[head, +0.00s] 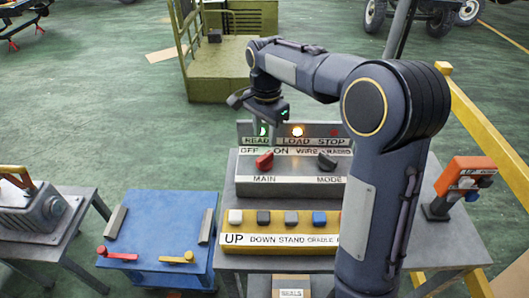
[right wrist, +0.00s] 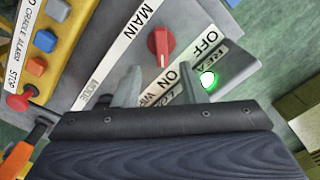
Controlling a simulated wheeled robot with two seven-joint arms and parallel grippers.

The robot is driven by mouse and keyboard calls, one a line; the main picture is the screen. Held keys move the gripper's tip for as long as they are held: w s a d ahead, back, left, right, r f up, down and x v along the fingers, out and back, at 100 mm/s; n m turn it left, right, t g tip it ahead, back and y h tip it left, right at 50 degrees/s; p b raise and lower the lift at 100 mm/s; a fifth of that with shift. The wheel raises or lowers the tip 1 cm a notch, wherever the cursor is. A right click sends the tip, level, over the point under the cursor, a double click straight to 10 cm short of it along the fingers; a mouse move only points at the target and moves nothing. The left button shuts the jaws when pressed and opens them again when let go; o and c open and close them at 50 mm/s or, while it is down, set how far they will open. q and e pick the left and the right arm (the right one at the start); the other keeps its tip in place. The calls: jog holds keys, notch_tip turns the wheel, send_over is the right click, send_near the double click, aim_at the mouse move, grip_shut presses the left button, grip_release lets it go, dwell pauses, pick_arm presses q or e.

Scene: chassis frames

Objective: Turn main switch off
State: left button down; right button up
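The red main switch knob (head: 264,161) sits on the grey control box (head: 290,188), above the label MAIN and below the labels OFF and ON. Its handle slants up and to the right, toward the ON side. In the right wrist view the knob (right wrist: 160,45) lies just beyond my fingertips, roughly between them. My right gripper (right wrist: 160,78) is open and empty, with its two fingers apart. In the head view my right gripper (head: 266,118) hangs above and behind the knob; its fingertips are hard to make out. My left gripper is not in view.
A black mode knob (head: 327,161) is right of the red one. A yellow button box (head: 270,240) stands in front. A blue table (head: 160,235) is left and an orange box (head: 470,172) right.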

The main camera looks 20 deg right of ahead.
aim_at(265, 156)
jog(key=shift+w+f, duration=0.2)
jog(key=shift+f, duration=0.1)
notch_tip(265, 156, down, 7)
jog(key=shift+f+p, duration=0.15)
jog(key=shift+p, duration=0.2)
grip_shut()
